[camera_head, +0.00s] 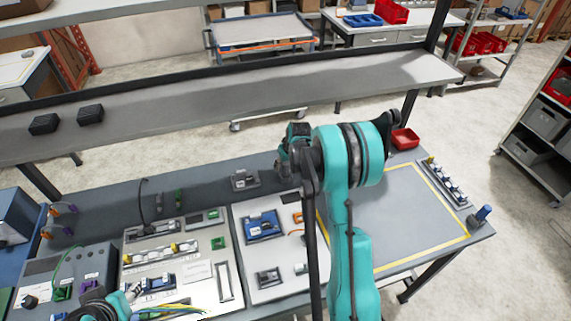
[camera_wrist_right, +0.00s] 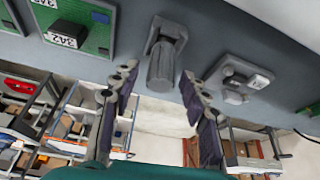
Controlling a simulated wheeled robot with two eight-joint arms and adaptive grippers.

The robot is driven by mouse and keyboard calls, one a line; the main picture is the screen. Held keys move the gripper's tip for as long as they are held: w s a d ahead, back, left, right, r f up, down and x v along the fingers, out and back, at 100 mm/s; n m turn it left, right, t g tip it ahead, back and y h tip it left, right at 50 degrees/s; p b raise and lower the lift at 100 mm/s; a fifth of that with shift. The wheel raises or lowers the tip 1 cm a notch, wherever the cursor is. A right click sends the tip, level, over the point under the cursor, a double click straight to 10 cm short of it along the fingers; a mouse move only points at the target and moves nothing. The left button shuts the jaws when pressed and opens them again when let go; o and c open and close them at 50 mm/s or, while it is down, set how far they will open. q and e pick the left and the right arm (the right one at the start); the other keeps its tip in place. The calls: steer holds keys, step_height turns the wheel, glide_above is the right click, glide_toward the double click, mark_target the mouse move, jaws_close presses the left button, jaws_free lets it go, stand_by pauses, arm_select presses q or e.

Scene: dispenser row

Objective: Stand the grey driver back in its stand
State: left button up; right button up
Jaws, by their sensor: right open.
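The grey driver (camera_wrist_right: 162,66) shows in the right wrist view as a plain grey cylinder, with one end at its grey stand (camera_wrist_right: 168,28) on the bench. It looks seated and roughly upright in this turned-over view. My right gripper (camera_wrist_right: 158,110) is open, its two fingers apart on either side of the driver's free end and not visibly touching it. In the head view my right gripper (camera_head: 294,150) is over the back of the bench, and my arm hides the driver and stand. Teal and black parts of my left arm show at the bottom left; its fingers cannot be made out.
A grey labelled block (camera_head: 244,180) stands at the bench's back. Boards with a blue unit (camera_head: 262,226) and connectors lie in front. A yellow-framed mat (camera_head: 405,218) is bare at right. A blue-topped item (camera_head: 482,214) stands at the right edge. A long shelf (camera_head: 200,105) runs behind.

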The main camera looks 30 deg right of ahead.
steer(key=p+v, duration=0.2)
steer(key=v, duration=0.9)
steer(key=s+a+r+t, duration=0.1)
steer(key=s+a+r, duration=0.9)
steer(key=a, duration=0.2)
steer(key=s+a, duration=0.4)
steer(key=s, duration=0.3)
steer(key=s+a+f+n+t, duration=0.1)
steer(key=s+a, duration=0.4)
steer(key=s, duration=0.2)
steer(key=shift+s+t, duration=0.25)
steer(key=shift+t, duration=0.05)
steer(key=shift+f, duration=0.1)
